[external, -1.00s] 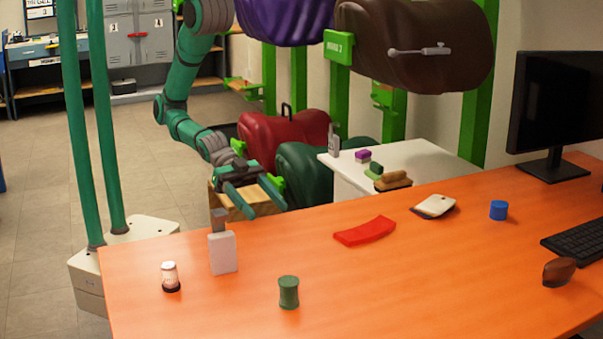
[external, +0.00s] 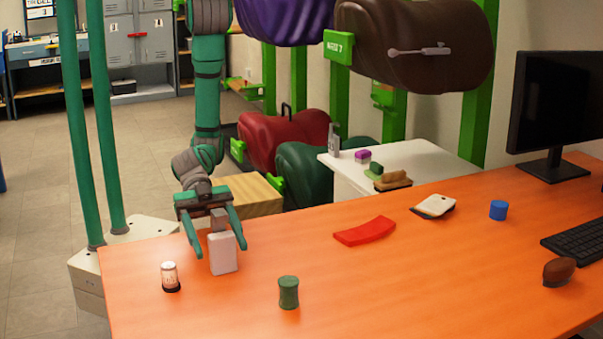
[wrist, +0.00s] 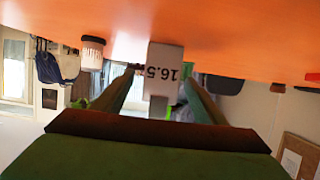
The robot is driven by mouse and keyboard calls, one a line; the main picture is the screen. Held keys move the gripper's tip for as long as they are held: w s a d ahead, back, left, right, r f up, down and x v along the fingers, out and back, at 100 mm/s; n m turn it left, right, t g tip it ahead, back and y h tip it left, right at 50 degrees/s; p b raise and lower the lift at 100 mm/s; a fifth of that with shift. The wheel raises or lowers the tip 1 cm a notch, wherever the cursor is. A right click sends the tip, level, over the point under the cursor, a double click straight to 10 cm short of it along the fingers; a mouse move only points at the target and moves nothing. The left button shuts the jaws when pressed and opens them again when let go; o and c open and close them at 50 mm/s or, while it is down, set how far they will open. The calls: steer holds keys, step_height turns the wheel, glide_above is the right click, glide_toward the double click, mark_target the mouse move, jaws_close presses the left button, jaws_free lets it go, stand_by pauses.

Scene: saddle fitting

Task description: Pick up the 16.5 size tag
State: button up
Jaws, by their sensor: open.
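The 16.5 size tag (external: 222,253) is a light grey block with a darker narrow tab on top. It stands upright on the orange table (external: 400,285) near its left end. In the wrist view its face reads 16.5 (wrist: 162,72), upside down. My gripper (external: 218,251) is open, with its green fingers on either side of the tag in the external view. I cannot tell whether either finger touches it. In the wrist view the fingers (wrist: 160,85) reach toward the tag, and their tips are partly hidden.
A small white jar with a dark base (external: 170,277) stands left of the tag. A green spool (external: 288,292) stands to the right and nearer. A red curved piece (external: 365,231) lies farther right. The table between the spool and the monitor (external: 556,105) has free room.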

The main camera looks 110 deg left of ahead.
mark_target(224, 253)
steer(key=shift+x, duration=3.05)
steer(key=shift+w+r, duration=0.1)
steer(key=c, duration=1.2)
